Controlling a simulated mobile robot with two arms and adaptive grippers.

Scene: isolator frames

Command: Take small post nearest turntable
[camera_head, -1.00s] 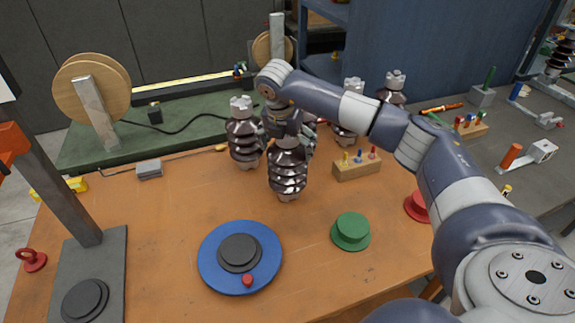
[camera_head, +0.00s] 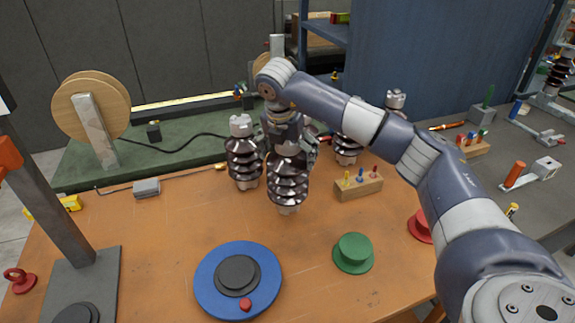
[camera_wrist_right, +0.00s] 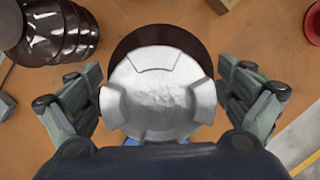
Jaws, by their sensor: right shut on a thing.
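The small post is a brown ribbed insulator with a silver cap. The post (camera_head: 287,185) is upright in my right gripper (camera_head: 288,142), above the table behind the turntable. In the right wrist view its silver cap (camera_wrist_right: 158,92) lies between the two fingers of the right gripper (camera_wrist_right: 160,100), which is shut on it. The blue turntable (camera_head: 210,290), with a black disc and a red knob, is at the front of the table. Another post (camera_head: 243,165) stands just left of the held one. My left gripper is out of view.
More posts (camera_head: 347,148) stand behind my right arm. A wooden block with coloured pegs (camera_head: 358,187) and a green flanged piece (camera_head: 353,254) are to the right. A grey column stand (camera_head: 85,265) is at left. The orange table (camera_head: 150,235) is bare between stand and turntable.

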